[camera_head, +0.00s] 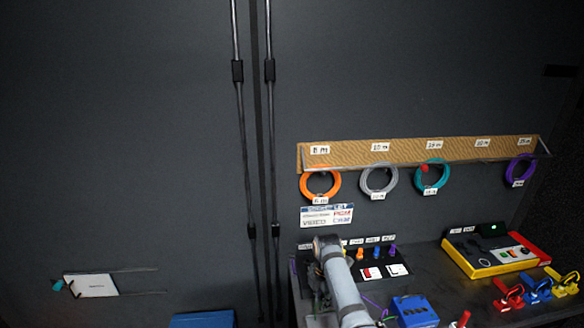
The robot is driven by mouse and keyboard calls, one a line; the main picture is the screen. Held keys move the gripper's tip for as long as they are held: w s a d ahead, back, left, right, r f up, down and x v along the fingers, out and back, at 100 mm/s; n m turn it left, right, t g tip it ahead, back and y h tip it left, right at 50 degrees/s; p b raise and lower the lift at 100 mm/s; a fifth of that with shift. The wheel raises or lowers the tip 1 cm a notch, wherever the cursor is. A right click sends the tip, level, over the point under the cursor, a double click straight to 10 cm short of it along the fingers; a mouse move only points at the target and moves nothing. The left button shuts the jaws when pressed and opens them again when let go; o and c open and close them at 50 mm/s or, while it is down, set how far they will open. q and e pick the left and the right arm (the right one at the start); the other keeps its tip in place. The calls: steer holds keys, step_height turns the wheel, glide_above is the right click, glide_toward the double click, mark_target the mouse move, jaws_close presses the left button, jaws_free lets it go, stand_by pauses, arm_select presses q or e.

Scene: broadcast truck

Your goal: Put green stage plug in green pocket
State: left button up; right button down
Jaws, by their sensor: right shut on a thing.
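My right gripper (318,291) is at the front left of the dark bench, beside a labelled black panel (345,262). My grey right forearm covers most of it. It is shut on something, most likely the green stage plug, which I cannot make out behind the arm. The panel carries a row of small white labels, with an orange plug (361,253), a blue plug (375,252) and a purple plug (392,250) in view. I cannot make out a green pocket; the panel's left part is partly hidden by my arm. My left gripper is not in view.
A blue box (414,311) stands right of my arm, near a red object (460,319). A yellow-edged device (490,252) and red, blue and yellow clamps (538,290) are farther right. Coiled cables (380,179) hang above. A white card (92,285) is at far left.

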steer(key=f, duration=0.1)
steer(key=f+b, duration=0.2)
steer(key=shift+w, duration=0.25)
arm_select(q)
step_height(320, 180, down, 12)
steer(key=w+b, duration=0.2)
steer(key=b, duration=0.7)
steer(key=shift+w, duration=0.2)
arm_select(e)
step_height(320, 180, down, 9)
steer(key=shift+w+f, duration=0.15)
steer(key=shift+f, duration=0.05)
